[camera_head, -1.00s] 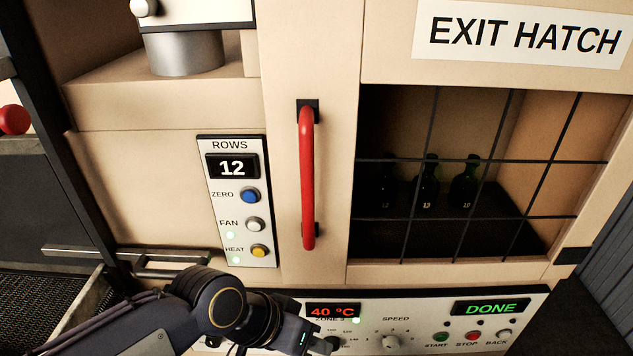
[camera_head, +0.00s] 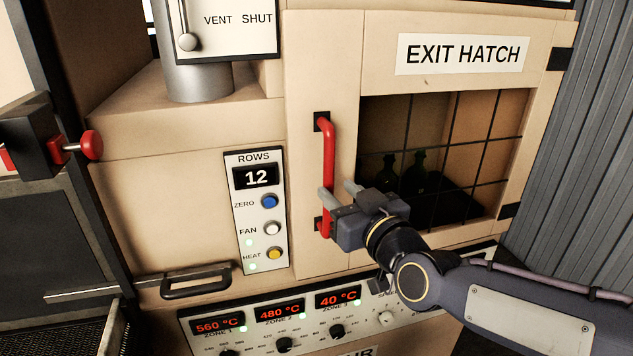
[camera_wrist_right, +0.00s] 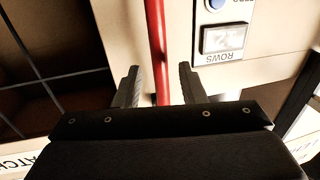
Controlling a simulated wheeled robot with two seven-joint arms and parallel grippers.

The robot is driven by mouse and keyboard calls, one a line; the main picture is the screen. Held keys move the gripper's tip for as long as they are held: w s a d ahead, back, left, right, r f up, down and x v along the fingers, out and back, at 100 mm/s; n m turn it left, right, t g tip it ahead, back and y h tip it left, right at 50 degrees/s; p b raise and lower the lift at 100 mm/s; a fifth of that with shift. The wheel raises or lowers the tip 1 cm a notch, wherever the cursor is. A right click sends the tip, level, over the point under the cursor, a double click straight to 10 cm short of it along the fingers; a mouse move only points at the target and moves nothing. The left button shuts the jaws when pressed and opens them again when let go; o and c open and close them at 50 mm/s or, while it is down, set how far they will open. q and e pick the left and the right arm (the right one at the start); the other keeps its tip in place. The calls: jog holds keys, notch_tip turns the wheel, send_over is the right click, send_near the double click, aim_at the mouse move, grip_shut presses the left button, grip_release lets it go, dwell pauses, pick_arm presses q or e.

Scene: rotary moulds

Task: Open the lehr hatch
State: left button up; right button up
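The lehr hatch (camera_head: 343,236) is a beige door marked EXIT HATCH, with a barred window at its right and black hinges on its right side. It looks shut. Its red upright handle (camera_head: 329,150) is on the left part of the door and also shows in the right wrist view (camera_wrist_right: 156,45). My right gripper (camera_head: 339,194) is open at the lower part of the handle. In the wrist view the handle runs between its two fingers (camera_wrist_right: 160,87), with a gap on each side. My left gripper is not in view.
Dark bottles (camera_head: 413,172) stand behind the window bars. A ROWS panel (camera_head: 255,212) with buttons is left of the handle, and a zone control panel (camera_head: 262,330) runs below. A grey drawer-like handle (camera_head: 196,282) sticks out at lower left. A corrugated grey wall (camera_head: 585,150) stands at right.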

aim_at(331, 184)
jog(key=shift+p+x, duration=0.4)
jog(key=shift+x, duration=1.9)
jog(key=shift+c, duration=0.4)
grip_shut()
